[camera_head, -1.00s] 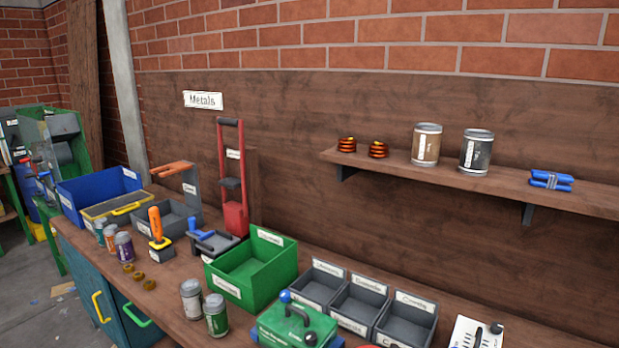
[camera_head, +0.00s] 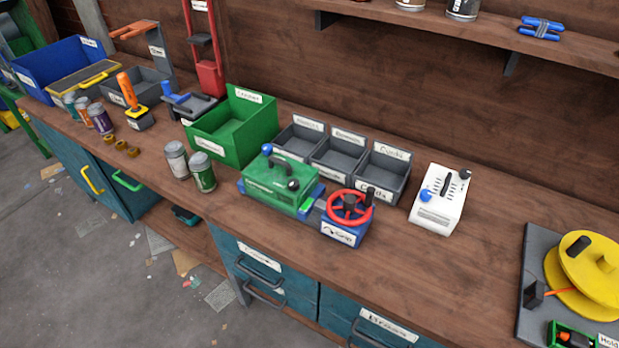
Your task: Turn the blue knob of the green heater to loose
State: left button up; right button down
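The green heater (camera_head: 274,190) is a low green box with a black handle on top, standing on the wooden workbench near its front edge. A blue knob (camera_head: 267,149) sits at its back left corner, and a black knob (camera_head: 293,184) is on its right side. The heater's markings are too small to read, so the knob's setting cannot be told. Neither of my grippers is in view.
A red handwheel (camera_head: 349,206) on a blue base stands right of the heater. Grey bins (camera_head: 338,158) and a green bin (camera_head: 237,122) stand behind it. Two cans (camera_head: 202,172) are to its left. A white box (camera_head: 440,199) with a blue knob is farther right.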

aim_at(267, 149)
jog(key=i+j+z, duration=0.2)
jog(key=j+z, duration=0.2)
jog(key=j, duration=0.25)
jog(key=j+z, duration=0.35)
jog(key=j, duration=0.35)
jog(key=j+z, duration=0.4)
jog(key=j, duration=0.35)
jog(key=i, duration=0.05)
